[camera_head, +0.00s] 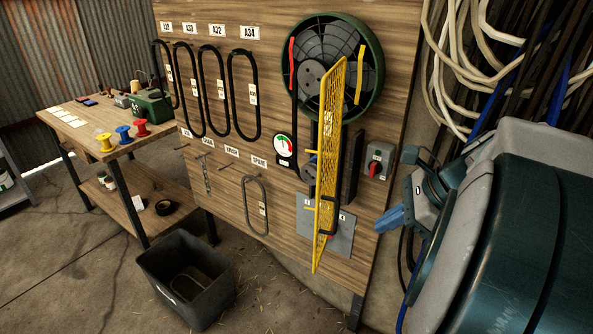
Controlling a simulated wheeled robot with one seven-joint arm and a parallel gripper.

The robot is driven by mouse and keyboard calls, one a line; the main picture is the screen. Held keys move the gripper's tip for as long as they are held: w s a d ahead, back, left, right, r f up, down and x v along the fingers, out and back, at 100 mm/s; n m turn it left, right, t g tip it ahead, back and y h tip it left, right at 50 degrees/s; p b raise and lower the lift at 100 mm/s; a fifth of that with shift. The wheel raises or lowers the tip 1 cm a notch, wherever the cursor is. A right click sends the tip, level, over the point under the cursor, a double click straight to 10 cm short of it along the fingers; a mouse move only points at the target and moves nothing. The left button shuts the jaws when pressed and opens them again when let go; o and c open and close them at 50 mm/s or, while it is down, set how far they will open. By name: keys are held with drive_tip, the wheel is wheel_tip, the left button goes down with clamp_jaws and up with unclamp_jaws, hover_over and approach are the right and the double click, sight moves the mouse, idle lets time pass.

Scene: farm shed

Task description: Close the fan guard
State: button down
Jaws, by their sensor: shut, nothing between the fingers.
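The fan guard (328,150) is a tall yellow mesh panel. It stands open, swung out from the wooden board and seen nearly edge-on. A dark handle (329,216) shows on its lower part. Behind and above it is the round green-rimmed fan (332,62), largely uncovered, with a pulley on it. The guard hides part of the belt drive below the fan. My gripper (385,221), with blue fingertips, is at the right of the guard, apart from it and roughly level with the handle. Its fingers are shut and empty.
A grey switch box (379,160) with a red knob is on the board just above my gripper. A gauge (285,147) is left of the guard. Black belts (243,95) hang further left. A dark bin (188,280) stands on the floor, and a workbench (100,142) stands at left.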

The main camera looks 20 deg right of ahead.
drive_tip(key=d+r+m+t, duration=0.2)
drive_tip(key=d+m, duration=0.2)
drive_tip(key=w+a+r+x, duration=0.1)
drive_tip(key=r+x, duration=0.1)
drive_tip(key=x, duration=1)
drive_tip(key=shift+w+a+p, duration=0.25)
drive_tip(key=shift+a+p, duration=0.2)
drive_tip(key=shift+f, duration=0.1)
